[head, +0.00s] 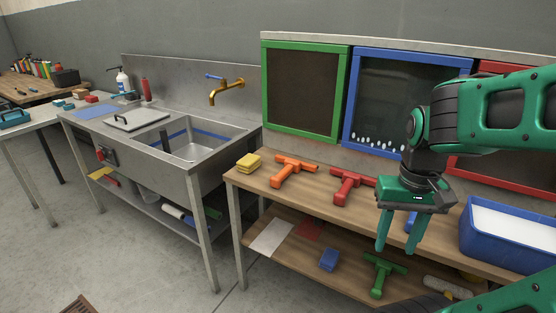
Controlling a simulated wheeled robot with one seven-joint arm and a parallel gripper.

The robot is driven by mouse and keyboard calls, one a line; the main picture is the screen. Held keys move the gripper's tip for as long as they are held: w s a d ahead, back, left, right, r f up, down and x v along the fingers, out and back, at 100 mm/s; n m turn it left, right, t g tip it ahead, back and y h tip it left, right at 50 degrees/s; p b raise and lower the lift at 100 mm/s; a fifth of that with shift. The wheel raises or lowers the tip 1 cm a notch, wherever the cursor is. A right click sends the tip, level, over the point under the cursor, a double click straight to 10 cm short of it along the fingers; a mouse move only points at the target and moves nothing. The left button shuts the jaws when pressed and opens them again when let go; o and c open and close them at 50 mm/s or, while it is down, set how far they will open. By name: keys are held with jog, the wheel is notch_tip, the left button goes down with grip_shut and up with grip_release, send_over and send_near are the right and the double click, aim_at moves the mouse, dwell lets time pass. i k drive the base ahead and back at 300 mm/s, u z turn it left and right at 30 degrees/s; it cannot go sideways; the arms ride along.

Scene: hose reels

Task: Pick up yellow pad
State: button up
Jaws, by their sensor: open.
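The yellow pad (248,162) lies on the left end of the wooden workbench top, near the sink; it looks like a small stack, or a thick pad with layers. My gripper (396,246) hangs at the right in front of the workbench, fingers pointing down. Its two green fingers are apart with nothing between them. It is well to the right of the yellow pad and apart from it. The yellow pad is fully in view.
An orange squeegee-like tool (292,170) lies just right of the pad, then a red one (350,187). A blue bin (510,262) stands at the right. The steel sink (195,148) adjoins on the left. A blue block (329,260) and a green tool (381,272) lie on the lower shelf.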

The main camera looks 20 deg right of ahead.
aim_at(248, 163)
jog(key=z, duration=0.1)
jog(key=i, duration=0.85)
jog(key=u, duration=0.05)
jog(key=k, duration=1.15)
jog(key=u, duration=0.35)
jog(key=i, duration=1.6)
jog(key=z, duration=0.2)
